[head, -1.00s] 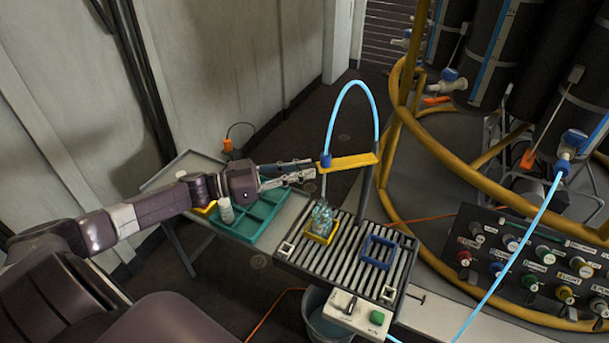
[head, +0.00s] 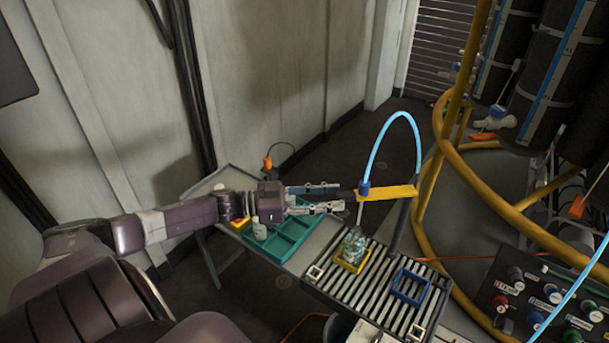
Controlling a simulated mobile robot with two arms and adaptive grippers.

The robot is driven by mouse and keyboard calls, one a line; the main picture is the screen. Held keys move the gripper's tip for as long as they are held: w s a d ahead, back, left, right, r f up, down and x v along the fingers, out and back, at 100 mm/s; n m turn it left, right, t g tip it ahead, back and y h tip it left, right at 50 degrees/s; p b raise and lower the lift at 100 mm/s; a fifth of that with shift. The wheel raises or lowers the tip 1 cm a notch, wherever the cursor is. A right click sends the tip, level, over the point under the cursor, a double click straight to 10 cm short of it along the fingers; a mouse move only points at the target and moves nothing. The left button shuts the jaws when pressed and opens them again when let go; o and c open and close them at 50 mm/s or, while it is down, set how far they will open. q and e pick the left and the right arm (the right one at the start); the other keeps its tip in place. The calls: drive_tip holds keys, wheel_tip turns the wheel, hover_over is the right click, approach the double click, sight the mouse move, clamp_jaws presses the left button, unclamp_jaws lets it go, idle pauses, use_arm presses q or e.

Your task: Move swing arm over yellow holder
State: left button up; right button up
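The swing arm is a yellow bar (head: 392,192) on a dark post, with a blue nozzle at its left end and a light blue hose looping above. The yellow holder (head: 343,266) is a square frame on the slatted grate, with a clear bottle (head: 354,243) of bluish contents standing in it. The nozzle end hangs above and slightly right of the bottle in the picture. My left gripper (head: 341,198) is just left of the bar's nozzle end, its fingers apart. A dark piece shows between the fingers; whether they touch it is unclear. My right gripper is out of view.
A blue square holder (head: 399,294) sits empty on the grate (head: 377,310). A teal tray (head: 270,250) with a white bottle (head: 259,230) lies below my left wrist. A yellow rail (head: 437,215) and a valve panel (head: 505,312) stand to the right.

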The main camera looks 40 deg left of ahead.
use_arm(q)
drive_tip(key=v, duration=0.9)
drive_tip(key=shift+s+a, duration=0.2)
drive_tip(key=shift+s, duration=0.05)
drive_tip(key=shift+d+f, duration=0.1)
